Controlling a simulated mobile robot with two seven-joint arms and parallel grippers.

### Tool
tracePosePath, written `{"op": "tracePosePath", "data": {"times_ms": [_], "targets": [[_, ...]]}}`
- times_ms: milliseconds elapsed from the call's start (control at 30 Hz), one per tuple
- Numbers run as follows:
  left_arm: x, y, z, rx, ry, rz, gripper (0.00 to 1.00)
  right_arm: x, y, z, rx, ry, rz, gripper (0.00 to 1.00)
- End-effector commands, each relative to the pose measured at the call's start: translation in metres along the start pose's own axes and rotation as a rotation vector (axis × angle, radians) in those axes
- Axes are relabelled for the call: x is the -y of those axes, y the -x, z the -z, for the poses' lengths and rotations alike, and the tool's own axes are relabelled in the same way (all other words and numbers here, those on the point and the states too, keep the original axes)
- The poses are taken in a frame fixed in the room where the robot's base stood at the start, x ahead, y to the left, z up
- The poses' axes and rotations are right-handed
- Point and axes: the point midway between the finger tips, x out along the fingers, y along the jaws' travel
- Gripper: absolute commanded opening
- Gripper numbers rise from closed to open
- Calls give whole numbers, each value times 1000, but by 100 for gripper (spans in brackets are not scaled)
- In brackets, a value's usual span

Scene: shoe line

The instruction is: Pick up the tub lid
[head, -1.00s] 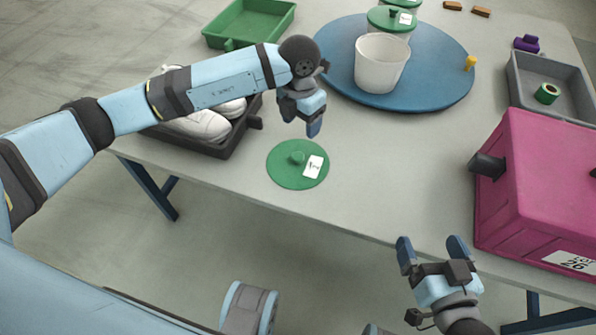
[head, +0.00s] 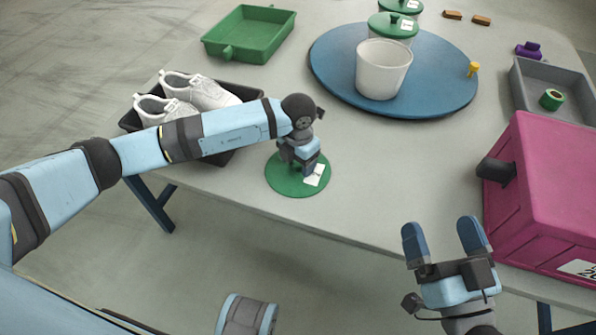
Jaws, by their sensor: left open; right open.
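The tub lid (head: 284,184) is a flat green disc with a white label, lying on the grey table near its front edge. My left gripper (head: 306,172) is open and directly over the lid, pointing down, with its fingers at the lid's middle. The gripper hides the lid's knob, and I cannot tell whether the fingers touch it. My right gripper (head: 444,240) is open and empty at the table's front edge, left of the pink box.
An open white tub (head: 383,70) stands on a blue round board (head: 432,96), with green-lidded tubs behind. A black tray with white shoes (head: 200,92) is left of the lid. A green tray (head: 248,34) is at the back left. A pink box (head: 540,190) stands right.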

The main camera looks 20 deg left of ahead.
Motion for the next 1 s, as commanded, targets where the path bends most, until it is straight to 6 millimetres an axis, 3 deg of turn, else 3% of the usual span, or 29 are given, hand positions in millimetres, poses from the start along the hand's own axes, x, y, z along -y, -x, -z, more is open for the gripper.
{"op": "tracePosePath", "data": {"times_ms": [300, 533, 867, 1000], "targets": [[0, -6, 0, 1, -1, 0, 62, 2, 0, 4, -18, -4, 8, 96], [0, -5, 0, 1, -1, 0, 11, 2, -1, 3, -17, -3, 7, 96], [0, -4, 0, 2, -1, 0, 11, 2, -1, 4, -16, -3, 6, 96], [0, 10, -1, 3, 0, 1, 11, 1, -2, 5, -2, 4, 2, 96]]}}
